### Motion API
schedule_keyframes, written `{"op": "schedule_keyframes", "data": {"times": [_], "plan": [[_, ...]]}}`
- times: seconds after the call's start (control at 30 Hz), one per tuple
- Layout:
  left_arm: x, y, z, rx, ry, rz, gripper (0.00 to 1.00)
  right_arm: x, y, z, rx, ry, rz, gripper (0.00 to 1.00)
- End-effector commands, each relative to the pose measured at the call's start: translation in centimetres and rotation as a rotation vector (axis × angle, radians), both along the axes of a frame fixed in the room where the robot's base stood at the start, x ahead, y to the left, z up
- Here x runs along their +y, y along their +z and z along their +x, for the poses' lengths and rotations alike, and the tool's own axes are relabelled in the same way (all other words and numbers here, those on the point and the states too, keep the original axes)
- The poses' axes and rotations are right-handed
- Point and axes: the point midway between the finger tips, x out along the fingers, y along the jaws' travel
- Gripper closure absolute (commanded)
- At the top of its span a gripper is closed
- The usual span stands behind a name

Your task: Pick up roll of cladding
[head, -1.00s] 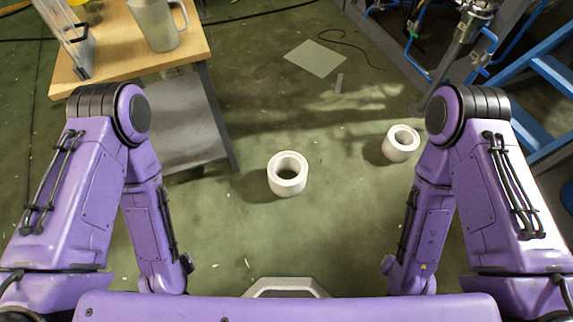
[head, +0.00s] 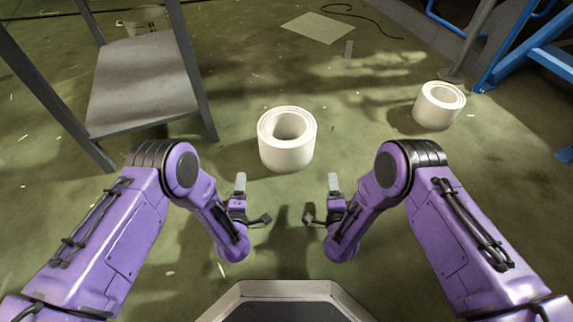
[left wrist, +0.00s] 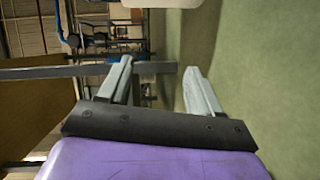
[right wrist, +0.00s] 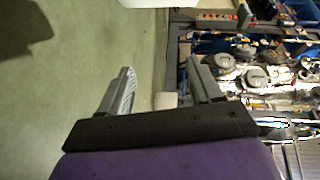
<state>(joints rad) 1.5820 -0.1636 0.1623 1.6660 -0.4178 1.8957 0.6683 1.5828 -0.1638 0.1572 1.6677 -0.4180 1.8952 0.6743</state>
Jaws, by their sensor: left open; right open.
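A white roll of cladding (head: 265,150) stands upright on the green floor at the middle of the head view, its round hole facing up. A second white roll (head: 437,112) stands further right. My left gripper (head: 252,200) is open and empty, in front of and slightly left of the middle roll. My right gripper (head: 321,200) is open and empty, in front of and slightly right of it. Neither touches it. A white edge, probably this roll, shows at the top of the left wrist view (left wrist: 176,3) and the right wrist view (right wrist: 145,3).
A table frame with a grey lower shelf (head: 140,85) stands at left, one leg close to the middle roll. A blue metal frame (head: 515,55) is at the upper right. A flat sheet (head: 319,28) and a dark cable (head: 365,22) lie behind. Floor between the rolls is clear.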

Motion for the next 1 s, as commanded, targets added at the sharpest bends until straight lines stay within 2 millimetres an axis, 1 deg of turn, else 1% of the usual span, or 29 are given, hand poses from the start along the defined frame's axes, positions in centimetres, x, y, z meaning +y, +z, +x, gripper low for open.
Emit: {"op": "schedule_keyframes", "data": {"times": [0.03,0.13,0.3,0.57,0.67,0.77,1.0], "plan": [[-0.7,-3.3,0.7,-0.04,-0.001,-0.044,0.36,0.7,-3.3,0.7,-0.039,-0.001,0.044,0.36],[-1.5,-4.0,1.6,-0.093,0.001,-0.113,0.36,1.5,-4.0,1.6,-0.094,-0.002,0.113,0.36],[-2.1,-3.9,2.1,-0.125,0.0,-0.154,0.36,2.0,-3.9,2.1,-0.125,-0.001,0.154,0.36],[-2.0,-3.7,2.2,-0.124,0.0,-0.153,0.36,2.0,-3.6,2.2,-0.124,-0.001,0.153,0.36],[-2.0,-3.7,2.8,-0.124,0.002,-0.153,0.36,2.0,-3.7,2.8,-0.124,-0.002,0.153,0.36],[-1.9,-3.6,4.3,-0.127,0.004,-0.154,0.36,1.9,-3.7,4.3,-0.125,-0.004,0.153,0.36],[-1.9,-3.7,9.0,-0.126,0.004,-0.153,0.36,1.9,-3.7,9.0,-0.125,-0.004,0.152,0.36]]}}
